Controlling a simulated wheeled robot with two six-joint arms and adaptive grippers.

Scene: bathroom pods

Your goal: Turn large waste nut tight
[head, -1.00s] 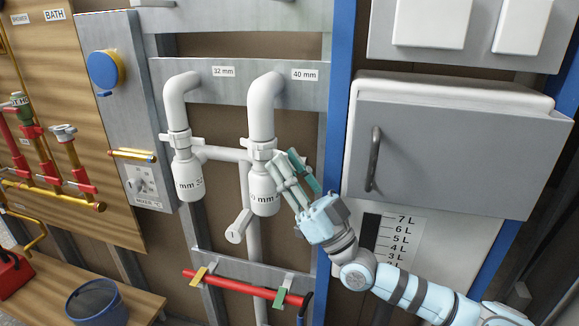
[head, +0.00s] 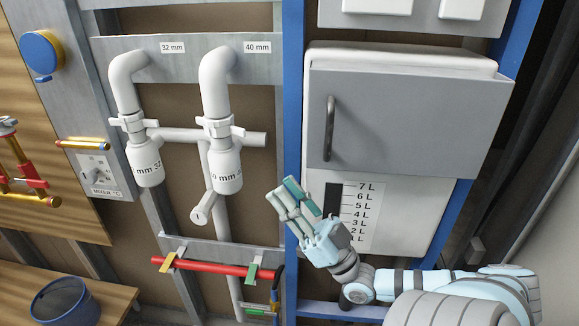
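The large waste nut (head: 220,127) is a white winged collar on the trap under the 40 mm pipe (head: 216,85), above the white trap bottle (head: 227,172). A smaller winged nut (head: 133,122) sits under the 32 mm pipe (head: 127,80). My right gripper (head: 286,190) is below and to the right of the large nut, apart from it, in front of the blue post. Its fingers point up and left; a gap shows between them and nothing is visible in it. My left gripper is not in view.
A grey cabinet (head: 420,120) with a dark handle stands right of the blue post (head: 292,100), above a litre scale (head: 365,212). A red pipe (head: 210,266) crosses below the traps. A dark bucket (head: 65,301) stands on a wooden bench at lower left.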

